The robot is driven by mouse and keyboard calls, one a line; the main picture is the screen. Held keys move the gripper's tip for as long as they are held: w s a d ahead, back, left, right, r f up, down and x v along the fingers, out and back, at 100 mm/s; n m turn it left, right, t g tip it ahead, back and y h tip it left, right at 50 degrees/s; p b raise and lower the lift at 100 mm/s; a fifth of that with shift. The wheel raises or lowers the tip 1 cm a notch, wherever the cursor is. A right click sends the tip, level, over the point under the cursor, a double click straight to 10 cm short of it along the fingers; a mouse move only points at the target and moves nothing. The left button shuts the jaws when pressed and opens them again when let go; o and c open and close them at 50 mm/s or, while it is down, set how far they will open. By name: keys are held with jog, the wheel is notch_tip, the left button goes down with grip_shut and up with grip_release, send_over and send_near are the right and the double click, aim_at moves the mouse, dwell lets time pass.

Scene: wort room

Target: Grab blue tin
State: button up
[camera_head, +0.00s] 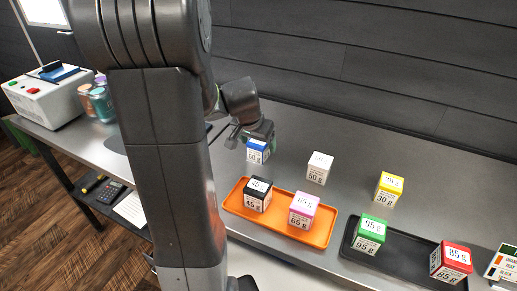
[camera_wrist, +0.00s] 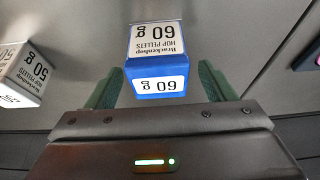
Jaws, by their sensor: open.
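The blue tin (camera_head: 257,151) is a small cube with a blue top and a white label reading 60 g. It stands on the steel counter behind the orange tray. In the wrist view the blue tin (camera_wrist: 157,60) sits in the upper middle, ahead of and between my two green fingers. My gripper (camera_wrist: 158,82) is open, with a finger on each side of the tin and visible gaps to it. In the head view my gripper (camera_head: 258,132) is just behind and above the tin, partly hidden by my own arm.
An orange tray (camera_head: 232,205) holds a black 45 g tin and a pink 65 g tin. A dark tray (camera_head: 400,268) holds a green 95 g tin and a red 85 g tin. A white 50 g tin (camera_head: 319,168) and a yellow 30 g tin (camera_head: 389,188) stand on the counter.

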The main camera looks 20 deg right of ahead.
jog(key=shift+x, duration=1.4)
jog(key=c, duration=1.1)
jog(key=shift+r, duration=0.1)
